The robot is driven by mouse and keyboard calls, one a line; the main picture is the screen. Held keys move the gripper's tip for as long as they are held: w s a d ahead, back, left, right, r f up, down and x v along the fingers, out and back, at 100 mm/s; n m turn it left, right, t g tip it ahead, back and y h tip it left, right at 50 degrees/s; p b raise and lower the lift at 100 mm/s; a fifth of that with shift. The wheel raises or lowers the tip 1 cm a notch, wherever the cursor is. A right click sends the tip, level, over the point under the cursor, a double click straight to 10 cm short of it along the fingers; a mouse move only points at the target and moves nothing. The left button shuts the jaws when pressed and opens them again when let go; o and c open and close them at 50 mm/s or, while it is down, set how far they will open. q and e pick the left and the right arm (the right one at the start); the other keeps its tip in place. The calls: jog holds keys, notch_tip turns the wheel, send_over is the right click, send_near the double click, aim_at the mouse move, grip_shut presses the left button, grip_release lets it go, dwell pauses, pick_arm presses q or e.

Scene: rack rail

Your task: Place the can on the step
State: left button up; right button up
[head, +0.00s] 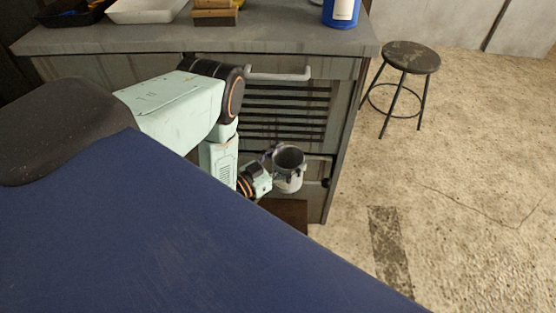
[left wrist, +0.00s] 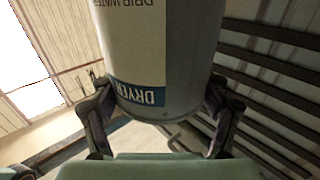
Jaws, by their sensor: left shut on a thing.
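The can (head: 289,178) is a grey-white cylinder with a dark round top, held in front of the grey cabinet. My left gripper (head: 272,162) is shut on it. In the left wrist view the can (left wrist: 190,60) sits between my two dark fingers, one on each side, and its label with a blue band reads upside down. A dark reddish-brown flat surface (head: 287,211), which may be the step, shows low below the can, partly hidden by my blue body. I cannot tell the gap between can and surface. My right gripper is not in view.
The grey cabinet (head: 345,120) has a worktop, slats and a pale handle (head: 280,74) close to my left arm. On top are a white tray (head: 146,10), brown blocks (head: 214,16) and a blue container (head: 340,14). A round stool (head: 410,57) stands right. The floor at right is mostly clear.

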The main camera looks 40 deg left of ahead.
pick_arm(q)
jog(key=s+f+n+y+b, duration=0.2)
jog(key=f+b, duration=0.4)
jog(key=f, duration=0.8)
jog(key=s+f+n+y+b, duration=0.3)
jog(key=f+b, duration=0.4)
jog(key=f, duration=0.7)
jog(key=shift+s+a+t+y, duration=0.15)
jog(key=shift+s+t+y, duration=0.25)
jog(key=shift+y, duration=0.8)
jog(key=shift+f, duration=0.1)
jog(key=o, duration=1.7)
jog(key=shift+c, duration=0.2)
jog(key=s+d+p, duration=0.1)
jog(key=s+p, duration=0.1)
jog(key=s, duration=1)
jog(key=shift+d, duration=0.3)
